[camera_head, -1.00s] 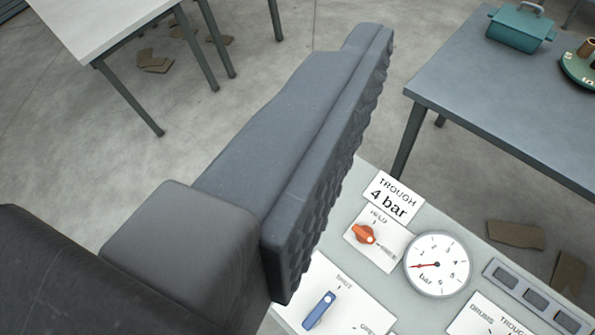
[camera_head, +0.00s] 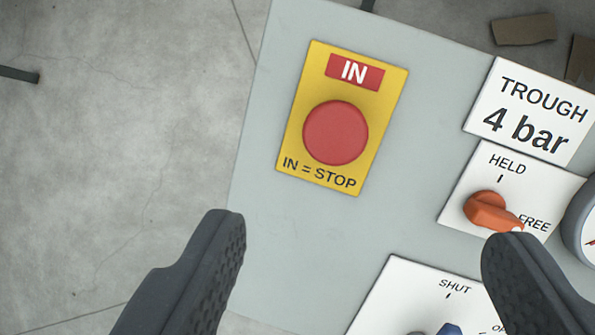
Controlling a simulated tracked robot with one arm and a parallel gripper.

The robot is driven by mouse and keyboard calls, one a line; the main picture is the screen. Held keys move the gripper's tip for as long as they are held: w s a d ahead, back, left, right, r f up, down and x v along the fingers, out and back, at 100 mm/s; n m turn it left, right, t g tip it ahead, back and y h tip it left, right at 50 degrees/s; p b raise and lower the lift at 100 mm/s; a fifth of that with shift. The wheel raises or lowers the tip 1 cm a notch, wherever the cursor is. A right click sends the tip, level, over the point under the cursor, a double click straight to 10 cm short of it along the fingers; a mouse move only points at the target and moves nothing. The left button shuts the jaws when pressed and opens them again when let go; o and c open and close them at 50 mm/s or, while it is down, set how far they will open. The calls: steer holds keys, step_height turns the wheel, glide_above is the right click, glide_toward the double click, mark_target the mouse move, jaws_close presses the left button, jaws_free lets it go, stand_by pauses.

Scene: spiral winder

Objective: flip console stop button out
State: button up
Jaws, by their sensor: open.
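The stop button (camera_head: 335,133) is a round red cap on a yellow plate (camera_head: 297,152). A red label (camera_head: 354,72) above the cap reads IN, and the plate below it reads IN = STOP. It sits near the left edge of the grey console (camera_head: 430,75). My gripper (camera_head: 365,240) is open and empty. Its two dark fingers are wide apart at the bottom of the view, below the button and not touching it. The right finger partly covers the panel beside the orange knob.
To the right are an orange HELD/FREE knob (camera_head: 490,212), a TROUGH 4 bar label (camera_head: 530,112) and part of a gauge (camera_head: 582,225). Bare floor (camera_head: 120,130) lies left of the console.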

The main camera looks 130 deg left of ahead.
mark_target(335, 130)
steer(key=shift+g, duration=0.3)
steer(key=x, duration=0.5)
steer(key=a+x, duration=0.1)
steer(key=x, duration=0.4)
steer(key=s+p+x, duration=0.1)
steer(key=x, duration=0.5)
steer(key=shift+a+f, duration=0.15)
steer(key=shift+f, duration=0.05)
